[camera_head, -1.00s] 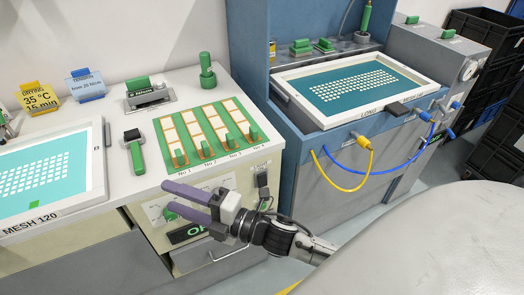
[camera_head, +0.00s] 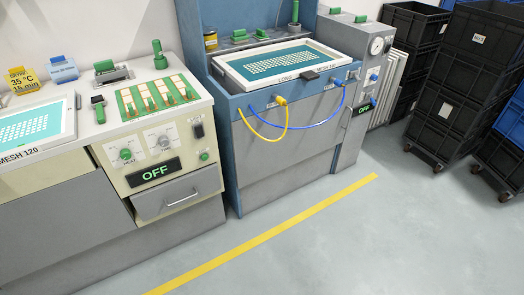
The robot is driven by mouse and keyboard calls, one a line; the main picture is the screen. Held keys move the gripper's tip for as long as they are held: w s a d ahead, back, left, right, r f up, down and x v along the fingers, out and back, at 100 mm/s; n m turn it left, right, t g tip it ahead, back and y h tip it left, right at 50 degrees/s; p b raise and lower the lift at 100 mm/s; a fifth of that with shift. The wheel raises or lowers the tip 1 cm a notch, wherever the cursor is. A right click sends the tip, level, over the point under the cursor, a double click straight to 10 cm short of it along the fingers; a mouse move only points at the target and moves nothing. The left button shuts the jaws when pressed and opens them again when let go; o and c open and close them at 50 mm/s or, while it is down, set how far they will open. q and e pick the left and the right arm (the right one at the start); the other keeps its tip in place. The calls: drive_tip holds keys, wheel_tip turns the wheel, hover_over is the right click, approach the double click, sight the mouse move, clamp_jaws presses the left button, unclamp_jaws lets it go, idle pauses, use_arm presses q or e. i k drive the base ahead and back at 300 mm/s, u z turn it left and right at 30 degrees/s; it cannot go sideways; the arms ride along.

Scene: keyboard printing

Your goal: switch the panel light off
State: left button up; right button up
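The cream front panel (camera_head: 112,152) of the left bench carries two round knobs, a green one (camera_head: 126,155) and a grey one (camera_head: 164,142). A black display (camera_head: 154,173) below them reads OFF in green letters. A black switch (camera_head: 198,130) sits at the panel's upper right under a small label that is too small to read. A small green button (camera_head: 204,156) is below it. The switch's position is too small to tell. Neither of my grippers is in view.
A partly open grey drawer (camera_head: 180,195) juts out below the panel. The blue printing station (camera_head: 285,160) stands to the right, with yellow (camera_head: 262,137) and blue hoses on its front. Black crates (camera_head: 450,110) are stacked at right. The floor in front is clear.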

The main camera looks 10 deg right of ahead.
sight(199, 131)
drive_tip(key=u, duration=0.75)
drive_tip(key=i, duration=1.2)
drive_tip(key=z, duration=0.7)
drive_tip(key=i, duration=0.5)
drive_tip(key=z, duration=1.05)
drive_tip(key=k, duration=0.6)
drive_tip(key=u, duration=0.4)
drive_tip(key=i, duration=0.5)
